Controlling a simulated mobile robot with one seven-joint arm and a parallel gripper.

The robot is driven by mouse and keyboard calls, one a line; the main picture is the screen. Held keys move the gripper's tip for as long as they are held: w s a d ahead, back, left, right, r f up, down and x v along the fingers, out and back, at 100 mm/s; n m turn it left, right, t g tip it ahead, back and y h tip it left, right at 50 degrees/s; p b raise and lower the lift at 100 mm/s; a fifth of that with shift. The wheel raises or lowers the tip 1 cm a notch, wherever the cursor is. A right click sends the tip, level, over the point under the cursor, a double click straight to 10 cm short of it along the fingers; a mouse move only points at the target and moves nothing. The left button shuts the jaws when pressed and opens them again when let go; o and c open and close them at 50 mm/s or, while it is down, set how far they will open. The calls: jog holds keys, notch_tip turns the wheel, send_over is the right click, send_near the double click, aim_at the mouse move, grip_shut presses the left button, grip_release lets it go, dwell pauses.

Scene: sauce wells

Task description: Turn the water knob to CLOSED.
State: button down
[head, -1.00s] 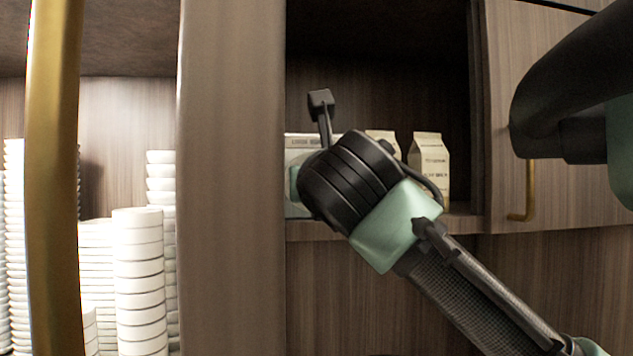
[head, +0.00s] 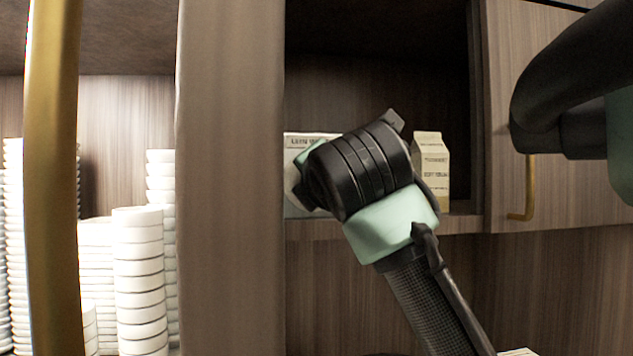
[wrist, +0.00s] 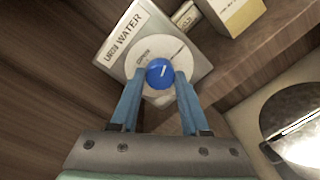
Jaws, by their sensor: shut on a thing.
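The water panel (wrist: 118,42) is a pale square plate with "WATER" lettering and a round white dial (wrist: 179,56). The blue knob (wrist: 159,73) with a white pointer mark sits on the dial, between the tips of my gripper (wrist: 159,85). In the head view, part of the panel (head: 303,140) shows in the cupboard opening, and my wrist hides the knob and fingers.
A carton (head: 431,165) stands on the shelf right of the panel. Stacks of white bowls (head: 139,280) fill the left compartment, beyond a vertical wooden post (head: 231,180). A brass handle (head: 528,190) is on the right door. A round metal object (wrist: 298,130) lies at lower right.

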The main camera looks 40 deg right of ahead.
jog(key=m, duration=0.4)
jog(key=shift+m, duration=0.4)
dwell(0.4)
jog(key=shift+c, duration=1.9)
grip_release()
